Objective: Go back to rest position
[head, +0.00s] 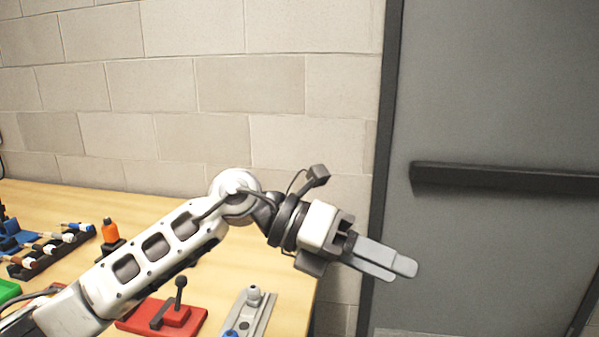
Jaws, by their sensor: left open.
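My left arm comes in from the lower left and stretches over the wooden table (50,200). Its gripper (392,268) is past the table's right edge, in front of the grey door. The two flat grey fingers point to the right and slightly down. The jaws are open with nothing seen between them. My right gripper is not in view.
A grey door (490,90) with a dark push bar (500,176) stands at right. On the table are a red base with a black lever (180,312), a grey metal fixture (252,310), an orange-topped item (110,232) and a dark rack (50,252). A block wall (200,80) stands behind.

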